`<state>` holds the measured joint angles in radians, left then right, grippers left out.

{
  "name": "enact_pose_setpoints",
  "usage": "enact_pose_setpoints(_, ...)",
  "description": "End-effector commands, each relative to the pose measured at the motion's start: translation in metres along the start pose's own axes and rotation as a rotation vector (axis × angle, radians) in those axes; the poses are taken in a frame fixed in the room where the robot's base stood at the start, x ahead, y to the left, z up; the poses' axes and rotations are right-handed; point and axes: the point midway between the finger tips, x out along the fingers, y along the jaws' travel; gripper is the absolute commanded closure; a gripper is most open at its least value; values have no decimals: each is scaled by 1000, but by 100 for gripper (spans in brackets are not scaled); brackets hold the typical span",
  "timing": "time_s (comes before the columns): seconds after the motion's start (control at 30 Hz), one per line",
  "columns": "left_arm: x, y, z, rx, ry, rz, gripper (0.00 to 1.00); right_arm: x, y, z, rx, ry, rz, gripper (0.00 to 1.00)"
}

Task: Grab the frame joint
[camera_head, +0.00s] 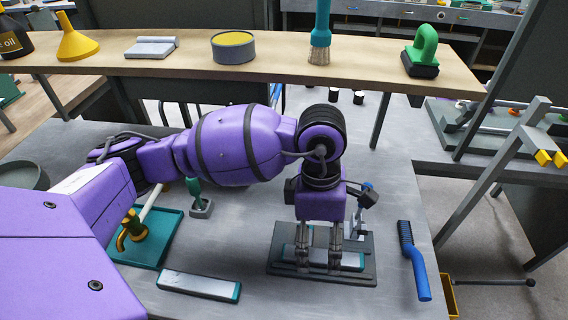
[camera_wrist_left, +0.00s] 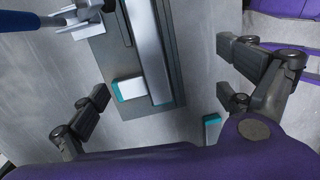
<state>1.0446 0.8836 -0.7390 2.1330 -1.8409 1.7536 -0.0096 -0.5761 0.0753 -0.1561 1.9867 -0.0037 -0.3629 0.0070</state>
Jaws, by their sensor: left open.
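My left gripper (camera_head: 319,258) points down over a dark grey stepped plate (camera_head: 284,268) on the workbench in the head view. Its fingers are apart, with nothing between them that I can make out. A pale bar with teal edges (camera_head: 350,261) lies on the plate behind the fingers, partly hidden. In the left wrist view the spread fingers (camera_wrist_left: 165,100) frame the plate (camera_wrist_left: 112,58), a long pale bar (camera_wrist_left: 148,50) and a short pale block with a teal end (camera_wrist_left: 130,88). I cannot tell for sure which part is the frame joint.
A blue brush (camera_head: 413,262) lies to the right on the grey workbench (camera_head: 392,295). A wooden shelf (camera_head: 290,50) with bottles and tools crosses behind my arm.

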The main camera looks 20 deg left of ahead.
Motion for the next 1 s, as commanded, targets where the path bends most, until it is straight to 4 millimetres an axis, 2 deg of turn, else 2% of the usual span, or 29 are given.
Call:
enact_pose_setpoints(0.03, -8, 14, -7, 6, 41, 58, 4, 1, 0, 2, -1, -2, 0, 60)
enact_pose_setpoints(0.07, -12, 20, -10, 6, 58, 82, 4, 1, 0, 1, -1, -1, 0, 60)
enact_pose_setpoints(0.2, -11, 31, -18, 3, 95, 127, 4, 1, 0, 1, -1, -1, 0, 60)
enact_pose_setpoints(0.47, 18, 32, -21, 3, 93, 127, 4, -3, 0, 4, -3, -9, -1, 60)
enact_pose_setpoints(0.7, 52, 34, -24, 3, 91, 127, 4, -4, -1, 2, -5, -10, -6, 60)
enact_pose_setpoints(1.0, 57, 35, -24, 5, 90, 129, 4, -3, -2, 2, -5, -10, -7, 60)
